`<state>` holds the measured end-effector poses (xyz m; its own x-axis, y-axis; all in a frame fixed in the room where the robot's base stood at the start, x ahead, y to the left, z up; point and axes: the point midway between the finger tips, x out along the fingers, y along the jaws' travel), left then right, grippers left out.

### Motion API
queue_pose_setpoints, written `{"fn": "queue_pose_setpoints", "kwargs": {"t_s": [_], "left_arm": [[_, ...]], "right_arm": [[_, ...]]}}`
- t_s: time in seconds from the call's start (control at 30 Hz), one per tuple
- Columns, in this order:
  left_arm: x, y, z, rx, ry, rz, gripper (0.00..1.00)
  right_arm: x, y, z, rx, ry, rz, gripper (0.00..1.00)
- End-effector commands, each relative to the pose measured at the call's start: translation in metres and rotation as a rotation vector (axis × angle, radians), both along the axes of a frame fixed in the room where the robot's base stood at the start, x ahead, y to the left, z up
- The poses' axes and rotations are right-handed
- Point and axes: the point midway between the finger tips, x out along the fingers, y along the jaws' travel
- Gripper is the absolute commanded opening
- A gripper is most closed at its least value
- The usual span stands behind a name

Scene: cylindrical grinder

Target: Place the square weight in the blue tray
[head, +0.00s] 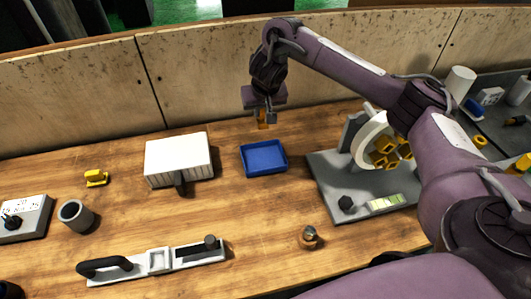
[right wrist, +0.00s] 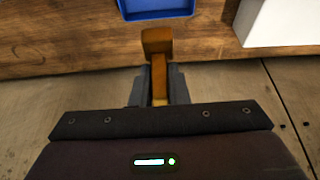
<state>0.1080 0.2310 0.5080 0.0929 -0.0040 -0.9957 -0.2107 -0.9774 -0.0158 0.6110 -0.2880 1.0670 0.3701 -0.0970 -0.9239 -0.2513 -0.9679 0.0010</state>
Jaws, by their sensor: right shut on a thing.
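My right gripper (head: 264,117) is shut on an orange-brown, square-ended piece, which looks like the square weight (head: 262,125). In the right wrist view, the square weight (right wrist: 157,43) sticks out past the fingertips, its narrow stem between the fingers (right wrist: 159,88). The blue tray (head: 264,157) lies on the table below and nearer than the gripper in the head view, and it looks empty. The tray (right wrist: 157,10) also shows, cut off, at the top of the right wrist view. The weight is apart from the tray. My left gripper is not in view.
A white ribbed box (head: 178,157) stands left of the tray. A grey machine base (head: 335,180) with a wheel and yellow parts stands right. A small brass piece (head: 308,238) is in front. A wooden wall (head: 205,78) rises behind. Bare table surrounds the tray.

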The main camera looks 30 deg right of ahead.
Motion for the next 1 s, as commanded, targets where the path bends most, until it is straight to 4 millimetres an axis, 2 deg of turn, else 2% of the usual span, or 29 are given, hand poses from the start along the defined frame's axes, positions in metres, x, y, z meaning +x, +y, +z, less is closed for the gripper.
{"fn": "queue_pose_setpoints", "kwargs": {"t_s": [0.03,0.2,0.3,0.4,0.57,0.8,1.0], "left_arm": [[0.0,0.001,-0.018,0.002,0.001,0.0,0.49],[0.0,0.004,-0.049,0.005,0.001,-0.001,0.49],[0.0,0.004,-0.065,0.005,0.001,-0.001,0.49],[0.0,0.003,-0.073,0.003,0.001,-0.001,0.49],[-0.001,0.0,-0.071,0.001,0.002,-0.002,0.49],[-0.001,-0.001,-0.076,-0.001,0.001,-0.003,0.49],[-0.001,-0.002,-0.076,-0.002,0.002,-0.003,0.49]], "right_arm": [[-0.001,0.0,-0.026,0.004,0.005,-0.002,0.0],[-0.001,0.001,-0.073,0.004,0.003,-0.001,0.0],[-0.001,0.001,-0.094,0.003,0.001,0.0,0.0],[0.0,0.0,-0.107,0.002,0.0,0.0,0.0],[0.0,0.0,-0.114,0.001,0.0,0.001,0.0],[-0.001,-0.001,-0.148,-0.001,0.002,0.001,0.0],[0.0,-0.001,-0.154,0.0,-0.002,0.001,0.0]]}}
